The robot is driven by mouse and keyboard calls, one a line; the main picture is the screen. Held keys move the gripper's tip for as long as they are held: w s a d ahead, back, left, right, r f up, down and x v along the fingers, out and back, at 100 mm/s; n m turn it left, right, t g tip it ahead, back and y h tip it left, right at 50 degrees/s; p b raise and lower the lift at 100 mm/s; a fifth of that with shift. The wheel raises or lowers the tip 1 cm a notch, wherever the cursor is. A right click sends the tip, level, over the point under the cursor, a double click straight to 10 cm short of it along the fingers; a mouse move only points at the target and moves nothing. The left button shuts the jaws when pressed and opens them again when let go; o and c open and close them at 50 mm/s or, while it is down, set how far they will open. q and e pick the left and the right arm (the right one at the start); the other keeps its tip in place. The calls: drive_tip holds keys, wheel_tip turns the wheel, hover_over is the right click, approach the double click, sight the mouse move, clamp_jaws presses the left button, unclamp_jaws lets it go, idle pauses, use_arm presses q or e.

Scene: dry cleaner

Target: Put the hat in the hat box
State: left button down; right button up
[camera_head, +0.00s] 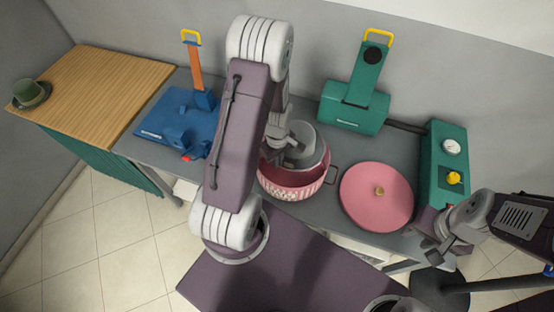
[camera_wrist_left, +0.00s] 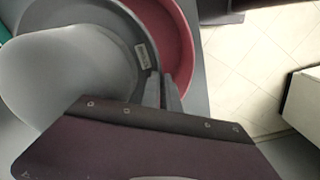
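A grey hat (camera_head: 304,146) is at the mouth of the round pink hat box (camera_head: 290,187) on the grey table, partly inside its rim. My left gripper (camera_head: 284,142) is at the hat's brim on its left side. In the left wrist view, the fingers (camera_wrist_left: 162,90) are close together on the brim edge of the hat (camera_wrist_left: 55,70), with the pink box wall (camera_wrist_left: 178,40) just beyond. The hat's underside is hidden. The round pink lid (camera_head: 370,205) lies right of the box. My right gripper (camera_head: 430,238) is by the table's front right corner; its finger gap is unclear.
A green hat (camera_head: 30,93) sits on the wooden counter (camera_head: 95,90) at left. A blue device (camera_head: 175,120) and a green device (camera_head: 352,108) stand along the table. A green control box (camera_head: 443,160) with a yellow button is at the right end, close to the lid.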

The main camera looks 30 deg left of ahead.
use_arm(q)
wheel_tip(320, 180, down, 13)
drive_tip(key=b, duration=0.9)
drive_tip(key=shift+s+r, duration=0.1)
drive_tip(key=shift+r, duration=0.1)
drive_tip(key=c, duration=1.5)
unclamp_jaws()
drive_tip(key=shift+c, duration=0.2)
wheel_tip(320, 180, up, 9)
drive_tip(key=shift+r, duration=0.1)
drive_tip(key=shift+d, duration=0.1)
